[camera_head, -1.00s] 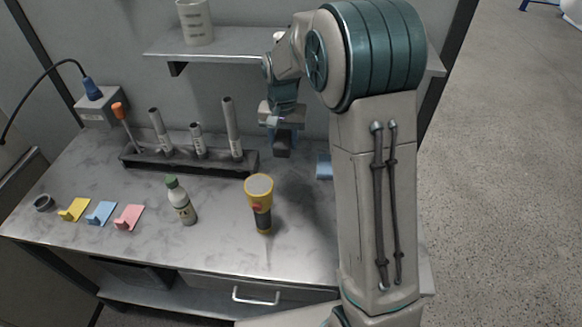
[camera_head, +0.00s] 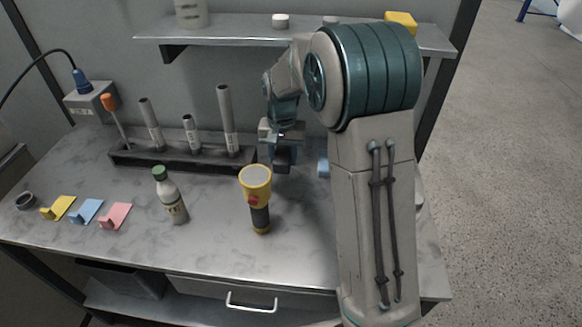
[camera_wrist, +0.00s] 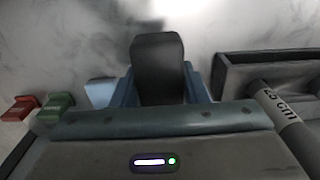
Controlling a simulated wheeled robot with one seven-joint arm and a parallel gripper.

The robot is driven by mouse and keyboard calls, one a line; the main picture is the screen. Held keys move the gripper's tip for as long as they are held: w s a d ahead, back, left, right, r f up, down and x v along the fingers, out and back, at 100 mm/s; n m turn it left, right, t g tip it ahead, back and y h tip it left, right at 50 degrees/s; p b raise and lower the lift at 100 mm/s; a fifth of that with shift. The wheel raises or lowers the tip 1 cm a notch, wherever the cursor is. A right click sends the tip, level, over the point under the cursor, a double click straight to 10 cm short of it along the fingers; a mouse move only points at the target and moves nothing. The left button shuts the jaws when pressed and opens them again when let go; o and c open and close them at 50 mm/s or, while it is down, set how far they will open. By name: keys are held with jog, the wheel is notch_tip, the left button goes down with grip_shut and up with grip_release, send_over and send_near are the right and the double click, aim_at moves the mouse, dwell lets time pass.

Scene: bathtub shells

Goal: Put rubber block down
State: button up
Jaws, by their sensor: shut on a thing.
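The rubber block is a dark, rounded black block (camera_wrist: 158,68). In the wrist view it sits between the two blue-grey fingers of my gripper (camera_wrist: 160,88), which is shut on it. In the head view my gripper (camera_head: 282,160) is over the back of the grey worktop (camera_head: 215,250), just right of the dark tube rack. The block (camera_head: 282,167) shows there as a small dark shape below the fingers. I cannot tell whether its underside touches the worktop.
A dark rack (camera_head: 180,157) with grey tubes stands close left of my gripper. A yellow flashlight (camera_head: 257,198) and a bottle (camera_head: 170,196) stand in front. A blue item (camera_head: 323,167) lies just right. A shelf (camera_head: 235,38) hangs above. The front-centre worktop is clear.

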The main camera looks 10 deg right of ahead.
jog(key=w+d+f+p, duration=0.1)
jog(key=w+f, duration=0.1)
jog(key=w, duration=0.1)
jog(key=w+d+f+p, duration=0.1)
jog(key=w+d+f, duration=0.1)
jog(key=w, duration=0.2)
jog(key=w+d+f+p, duration=0.1)
jog(key=w+f, duration=0.1)
jog(key=w, duration=0.1)
jog(key=shift+w+d+f, duration=0.15)
jog(key=shift+w+f, duration=0.15)
jog(key=shift+f, duration=0.1)
notch_tip(320, 180, down, 3)
jog(key=shift+f+p, duration=0.15)
jog(key=shift+p, duration=0.65)
jog(key=shift+f, duration=0.4)
jog(key=shift+f, duration=0.25)
jog(key=o, duration=1.1)
jog(key=shift+r, duration=0.1)
notch_tip(320, 180, up, 8)
jog(key=b, duration=0.2)
